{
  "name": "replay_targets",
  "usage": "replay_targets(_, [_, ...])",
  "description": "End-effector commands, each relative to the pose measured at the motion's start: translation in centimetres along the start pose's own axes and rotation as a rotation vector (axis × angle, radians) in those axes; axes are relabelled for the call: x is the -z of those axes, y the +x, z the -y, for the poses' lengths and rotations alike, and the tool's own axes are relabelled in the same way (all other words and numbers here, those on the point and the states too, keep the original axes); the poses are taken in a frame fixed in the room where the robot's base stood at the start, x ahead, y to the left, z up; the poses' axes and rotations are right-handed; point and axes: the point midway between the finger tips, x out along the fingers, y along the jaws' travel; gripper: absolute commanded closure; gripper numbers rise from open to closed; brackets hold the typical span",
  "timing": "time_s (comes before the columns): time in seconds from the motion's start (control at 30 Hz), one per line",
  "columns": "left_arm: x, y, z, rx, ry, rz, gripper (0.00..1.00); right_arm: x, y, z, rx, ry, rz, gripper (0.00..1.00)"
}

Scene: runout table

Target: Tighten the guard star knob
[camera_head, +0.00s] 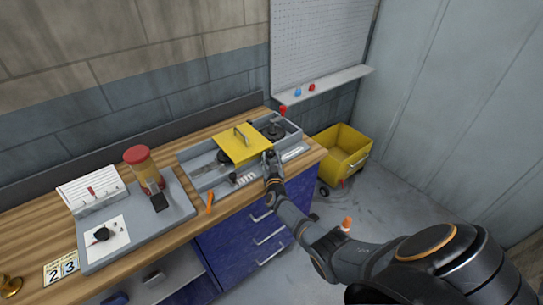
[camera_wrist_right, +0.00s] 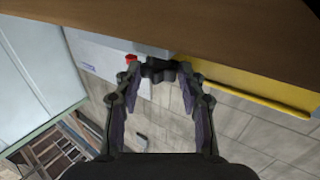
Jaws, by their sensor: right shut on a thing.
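The yellow guard (camera_head: 243,144) with a handle on top sits over the grey runout fixture (camera_head: 190,179) on the wooden bench. My right gripper (camera_head: 269,157) is at the guard's right front corner. In the right wrist view my right gripper (camera_wrist_right: 160,76) has its fingertips on either side of a dark lobed star knob (camera_wrist_right: 158,69) and is shut on it. The yellow guard edge (camera_wrist_right: 250,85) runs to the right of the knob there. The knob is mostly hidden by the gripper in the head view. My left gripper is not in view.
A grey tray (camera_head: 180,211) with a red-capped jar (camera_head: 142,160) stands left on the bench (camera_head: 225,212). An orange-handled tool (camera_head: 210,203) lies near the front edge. A yellow bin (camera_head: 345,145) stands on the floor at right. A shelf (camera_head: 330,84) is behind.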

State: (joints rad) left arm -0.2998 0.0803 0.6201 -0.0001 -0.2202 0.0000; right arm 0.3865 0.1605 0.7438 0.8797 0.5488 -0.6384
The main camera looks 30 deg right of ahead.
Motion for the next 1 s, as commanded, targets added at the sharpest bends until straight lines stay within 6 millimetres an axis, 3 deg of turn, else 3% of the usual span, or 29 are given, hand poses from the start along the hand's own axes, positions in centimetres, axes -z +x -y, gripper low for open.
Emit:
replay_targets(0.37, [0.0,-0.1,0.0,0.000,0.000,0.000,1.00,0.1,0.1,-0.1,-0.005,-0.002,-0.003,0.92])
replay_targets(0.4, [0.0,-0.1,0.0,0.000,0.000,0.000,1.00,0.1,0.1,-0.1,-0.004,-0.002,-0.003,0.55])
replay_targets(0.53, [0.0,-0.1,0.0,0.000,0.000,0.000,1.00,0.1,0.0,0.0,-0.004,-0.001,-0.001,0.37])
replay_targets(0.87, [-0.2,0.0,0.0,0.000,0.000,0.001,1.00,0.0,-0.2,0.0,-0.003,0.000,0.001,0.37])
replay_targets(1.0, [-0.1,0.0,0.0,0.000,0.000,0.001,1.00,-0.2,-1.4,0.0,-0.003,0.000,0.001,0.37])
